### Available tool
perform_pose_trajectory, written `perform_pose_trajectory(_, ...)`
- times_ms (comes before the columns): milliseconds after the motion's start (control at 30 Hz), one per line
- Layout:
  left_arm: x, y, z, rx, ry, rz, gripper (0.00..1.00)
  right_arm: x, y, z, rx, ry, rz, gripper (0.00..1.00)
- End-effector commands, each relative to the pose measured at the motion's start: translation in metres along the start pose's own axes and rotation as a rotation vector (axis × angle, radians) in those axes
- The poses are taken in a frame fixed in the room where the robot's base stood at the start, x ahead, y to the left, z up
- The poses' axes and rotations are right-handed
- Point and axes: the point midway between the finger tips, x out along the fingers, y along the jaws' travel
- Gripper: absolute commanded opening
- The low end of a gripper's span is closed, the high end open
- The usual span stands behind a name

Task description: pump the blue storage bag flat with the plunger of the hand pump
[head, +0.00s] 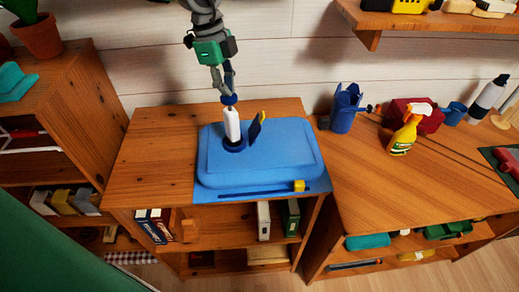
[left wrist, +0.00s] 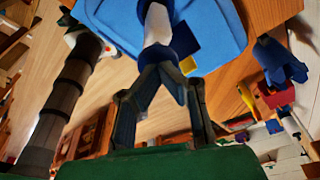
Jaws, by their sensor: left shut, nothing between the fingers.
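The blue storage bag (head: 285,150) lies on the wooden cabinet top, still puffy with raised rounded edges. The hand pump (head: 232,122) stands nearly upright on the bag, with a white body, a blue base ring and a dark blue plunger knob (head: 229,99) on top. My left gripper (head: 229,86) points down, shut and empty, with its fingertips right at the knob; I cannot tell whether they touch it. In the left wrist view the pump (left wrist: 157,22) and bag (left wrist: 222,40) show beyond the fingers. My right gripper is not in view.
A dark blue flap with a yellow edge (head: 257,127) stands up beside the pump. A yellow slider (head: 299,186) sits at the bag's front edge. A shelf (head: 385,20) hangs above right.

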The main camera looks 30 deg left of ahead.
Motion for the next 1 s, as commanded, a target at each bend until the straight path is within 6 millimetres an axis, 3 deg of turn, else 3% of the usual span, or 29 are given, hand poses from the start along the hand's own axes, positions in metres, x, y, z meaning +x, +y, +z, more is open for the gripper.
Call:
perform_pose_trajectory(400, 0.025, 0.001, 0.005, -0.001, -0.001, 0.004, 0.00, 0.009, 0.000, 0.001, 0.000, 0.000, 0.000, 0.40)
perform_pose_trajectory(567, 0.019, 0.001, 0.004, -0.001, -0.001, 0.003, 0.00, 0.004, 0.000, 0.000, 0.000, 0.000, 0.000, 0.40)
perform_pose_trajectory(833, -0.005, 0.001, -0.001, 0.000, -0.001, 0.002, 0.00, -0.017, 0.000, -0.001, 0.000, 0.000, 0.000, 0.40)
perform_pose_trajectory(1000, -0.017, 0.000, -0.003, 0.000, 0.000, 0.001, 0.00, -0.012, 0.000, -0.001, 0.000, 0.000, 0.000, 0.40)
